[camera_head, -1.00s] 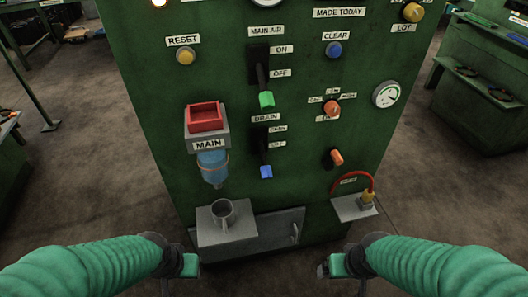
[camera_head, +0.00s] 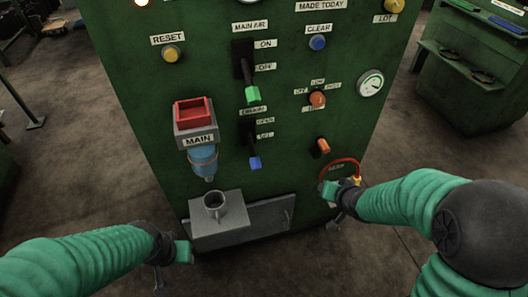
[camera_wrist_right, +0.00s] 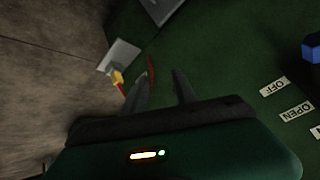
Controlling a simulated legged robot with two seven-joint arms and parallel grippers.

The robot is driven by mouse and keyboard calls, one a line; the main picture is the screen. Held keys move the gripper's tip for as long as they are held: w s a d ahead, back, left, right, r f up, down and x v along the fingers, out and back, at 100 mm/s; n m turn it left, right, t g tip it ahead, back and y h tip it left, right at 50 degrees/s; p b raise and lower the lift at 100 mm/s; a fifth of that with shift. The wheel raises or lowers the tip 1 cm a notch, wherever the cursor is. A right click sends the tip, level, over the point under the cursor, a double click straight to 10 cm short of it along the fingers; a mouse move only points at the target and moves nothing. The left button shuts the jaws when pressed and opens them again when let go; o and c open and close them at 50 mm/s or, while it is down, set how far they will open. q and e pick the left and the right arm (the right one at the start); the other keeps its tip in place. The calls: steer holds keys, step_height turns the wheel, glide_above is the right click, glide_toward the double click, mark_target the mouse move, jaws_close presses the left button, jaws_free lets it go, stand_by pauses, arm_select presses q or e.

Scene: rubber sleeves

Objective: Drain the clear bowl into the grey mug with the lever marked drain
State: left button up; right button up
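The clear bowl (camera_head: 203,160), bluish and see-through, hangs under the red-topped unit marked MAIN. The grey mug (camera_head: 214,204) stands upright on a grey shelf (camera_head: 232,216) below it. The drain lever (camera_head: 254,162) has a blue tip and points down, below its OFF label. The blue tip also shows at the right edge of the right wrist view (camera_wrist_right: 312,48). My right gripper (camera_head: 328,190) is by the red hose, right of and below the lever; its fingers (camera_wrist_right: 160,84) are apart and empty. My left gripper (camera_head: 182,254) is low, left of the shelf; its fingers are unclear.
A green-tipped main air lever (camera_head: 252,95) sits directly above the drain lever. Orange knobs (camera_head: 317,98) and a gauge (camera_head: 370,83) are to the right. A red hose (camera_head: 345,161) loops at the lower right, near my right gripper.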

steer(key=w+a+r+t+y, duration=0.1)
steer(key=w, duration=0.1)
steer(key=w+a+r+m+t+y+p, duration=0.1)
steer(key=w, duration=0.2)
steer(key=w+a+r+m+y+p, duration=0.1)
steer(key=w, duration=0.1)
steer(key=shift+w+r+t+y, duration=0.15)
steer(key=shift+t+y, duration=0.15)
steer(key=shift+t, duration=0.1)
steer(key=c, duration=0.5)
steer(key=shift+w+a+r+m+y+p, duration=0.2)
steer(key=shift+w+a+r+m+y, duration=0.15)
steer(key=shift+a+y, duration=0.25)
steer(key=shift+w+a+r+m+y+p, duration=0.25)
steer(key=shift+a+m+y, duration=0.15)
steer(key=shift+y, duration=0.2)
jaws_close()
steer(key=a+y, duration=0.1)
steer(key=y, duration=0.1)
steer(key=s+a+r+m+y, duration=0.1)
steer(key=a+y, duration=0.1)
steer(key=s+a+m+y+p, duration=0.1)
steer(key=shift+a+r+g+y, duration=0.15)
steer(key=shift+r+g+y, duration=0.15)
steer(key=shift+g+y, duration=0.1)
